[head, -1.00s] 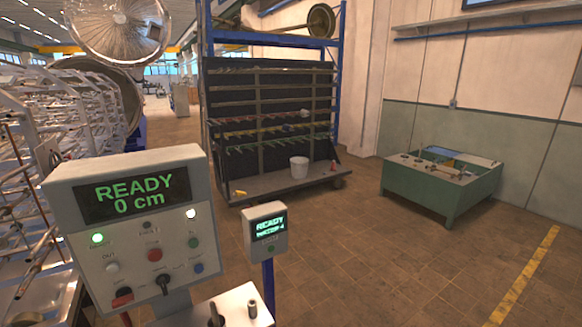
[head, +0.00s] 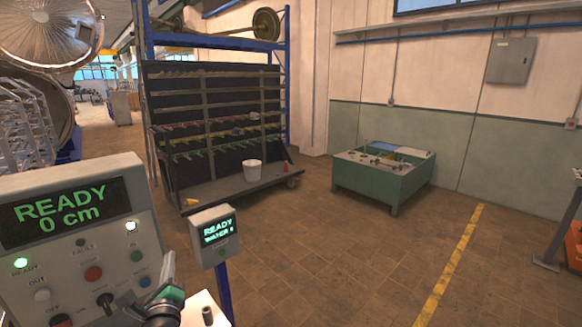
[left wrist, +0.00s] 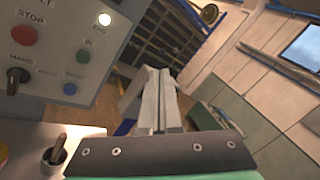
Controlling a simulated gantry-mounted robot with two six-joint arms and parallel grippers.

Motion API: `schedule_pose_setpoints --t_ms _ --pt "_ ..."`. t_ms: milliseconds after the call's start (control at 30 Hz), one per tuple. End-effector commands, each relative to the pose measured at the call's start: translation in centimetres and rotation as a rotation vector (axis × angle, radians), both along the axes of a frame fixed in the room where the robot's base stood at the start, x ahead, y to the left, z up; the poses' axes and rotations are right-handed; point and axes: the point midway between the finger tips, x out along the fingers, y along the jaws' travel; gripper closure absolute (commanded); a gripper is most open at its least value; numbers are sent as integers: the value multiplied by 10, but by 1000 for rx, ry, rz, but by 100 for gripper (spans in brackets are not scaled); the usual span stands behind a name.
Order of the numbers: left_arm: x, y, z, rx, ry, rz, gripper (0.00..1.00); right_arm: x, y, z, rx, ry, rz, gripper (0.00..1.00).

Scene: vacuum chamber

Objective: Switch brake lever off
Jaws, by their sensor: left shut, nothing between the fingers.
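A grey control box (head: 25,262) with a screen reading "READY 0 cm" stands at the left of the head view. It carries a black selector switch (head: 105,303), seen also in the left wrist view (left wrist: 16,78). A short dark lever (left wrist: 57,152) stands on the white surface (left wrist: 95,140) below the box in the left wrist view; no brake label is legible. In the head view a metal peg (head: 207,316) shows there. My left gripper (head: 170,268) is shut and empty, in front of the box's right edge. Its fingers (left wrist: 157,90) point away from the lever. My right gripper is not in view.
A small display box (head: 215,235) on a blue post stands right of the control box. A wheeled tool rack (head: 215,110) with a white bucket (head: 251,172), and a green bench (head: 370,188), stand farther back. The floor (head: 330,255) between is clear.

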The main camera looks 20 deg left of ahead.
Motion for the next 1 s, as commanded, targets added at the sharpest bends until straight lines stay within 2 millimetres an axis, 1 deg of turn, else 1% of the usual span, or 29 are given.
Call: schedule_pose_setpoints --t_ms 33,67,100,133,167,200,267,300,367,400,467,500,567,600,633,667,700,733,767,800,867,900,1000 --pt "8 -28 40 -56 -127 -68 100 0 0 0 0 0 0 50" --pt "11 -44 62 -100 -203 -111 100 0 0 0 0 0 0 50" --pt "12 -65 91 -164 -304 -172 100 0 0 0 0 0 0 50" --pt "11 -82 112 -219 -381 -224 100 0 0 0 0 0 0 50" --pt "9 -98 134 -276 -458 -277 100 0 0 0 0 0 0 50" --pt "4 -119 161 -362 -559 -354 100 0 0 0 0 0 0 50" --pt "-9 -151 203 -504 -710 -484 100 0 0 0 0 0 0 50" --pt "-21 -171 228 -609 -804 -578 100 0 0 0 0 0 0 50" --pt "-44 -200 265 -778 -935 -730 100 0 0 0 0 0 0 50" --pt "-61 -217 287 -901 -1013 -838 100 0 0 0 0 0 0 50" --pt "-91 -238 316 -1096 -1109 -1004 100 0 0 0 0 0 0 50" --pt "-112 -250 332 -1240 -1159 -1122 100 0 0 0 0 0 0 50" --pt "-143 -263 349 -1471 -1202 -1289 100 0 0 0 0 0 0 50" --pt "-157 -270 354 -1626 -1199 -1376 100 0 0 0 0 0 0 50" --pt "-164 -275 355 -1743 -1185 -1428 100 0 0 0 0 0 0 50" --pt "-169 -280 355 -1860 -1164 -1465 100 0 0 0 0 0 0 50" --pt "-167 -285 353 -2017 -1131 -1482 100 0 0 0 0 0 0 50" --pt "-164 -286 351 -2123 -1120 -1479 100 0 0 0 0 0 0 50" --pt "-163 -286 356 -2206 -1120 -1482 100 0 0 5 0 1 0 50" --pt "-164 -285 394 -2187 -1122 -1483 100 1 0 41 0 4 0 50" --pt "-163 -285 419 -2182 -1123 -1481 100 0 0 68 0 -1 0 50" --pt "-163 -285 435 -2182 -1123 -1480 100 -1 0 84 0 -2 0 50" --pt "-163 -285 471 -2179 -1125 -1478 100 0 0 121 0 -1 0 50"
